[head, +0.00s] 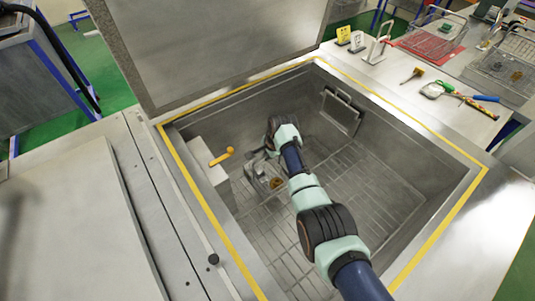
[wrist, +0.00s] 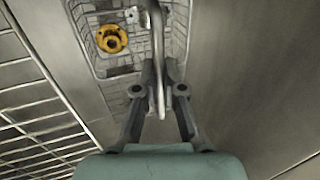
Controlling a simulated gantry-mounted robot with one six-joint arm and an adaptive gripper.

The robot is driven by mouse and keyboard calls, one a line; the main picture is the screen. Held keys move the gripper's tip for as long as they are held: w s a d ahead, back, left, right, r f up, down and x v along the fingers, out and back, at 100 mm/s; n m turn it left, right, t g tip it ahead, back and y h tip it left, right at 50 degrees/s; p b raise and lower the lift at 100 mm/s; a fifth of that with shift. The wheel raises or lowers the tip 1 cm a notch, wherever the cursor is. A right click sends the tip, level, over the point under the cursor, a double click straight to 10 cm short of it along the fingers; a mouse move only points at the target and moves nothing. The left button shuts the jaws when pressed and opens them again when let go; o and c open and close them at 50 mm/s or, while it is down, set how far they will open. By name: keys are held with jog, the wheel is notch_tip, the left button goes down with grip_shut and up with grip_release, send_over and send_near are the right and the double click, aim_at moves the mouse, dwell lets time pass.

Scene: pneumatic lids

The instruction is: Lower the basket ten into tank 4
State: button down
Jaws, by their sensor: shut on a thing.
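The tank (head: 385,165) is open, with a yellow line around its rim and its lid (head: 215,45) raised at the back. My arm reaches down into it. My gripper (wrist: 161,85) is shut on the upright metal handle (wrist: 158,40) of a small wire basket (wrist: 85,45). The basket also shows in the head view (head: 257,180), low inside the tank near its left side. A yellow ring-shaped part (wrist: 112,38) lies in the basket. I cannot tell whether the basket touches the rack (head: 365,190) at the bottom. No number on the basket or tank is readable.
A yellow-handled lever (head: 222,157) sticks out from a box on the tank's left wall. A framed panel (head: 341,110) is on the far wall. Yellow and white tags, a stand and tools (head: 460,97) lie on the right ledge. A closed cover (head: 70,220) is at left.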

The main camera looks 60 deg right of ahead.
jog(key=shift+f+b, duration=1.5)
jog(key=shift+f, duration=0.5)
jog(key=shift+f+b, duration=0.45)
jog(key=shift+f, duration=0.05)
jog(key=c, duration=1.3)
grip_release()
jog(key=shift+d, duration=0.1)
jog(key=shift+o, duration=0.5)
jog(key=shift+f, duration=0.15)
jog(key=w+d+p+v, duration=0.1)
jog(key=p+v, duration=0.6)
jog(key=v, duration=0.4)
jog(key=w+r+p+v, duration=0.1)
jog(key=p+v, duration=0.5)
jog(key=v, duration=0.6)
jog(key=shift+w+d+r+p, duration=0.3)
jog(key=shift+w+r+p, duration=0.15)
jog(key=shift+w, duration=0.2)
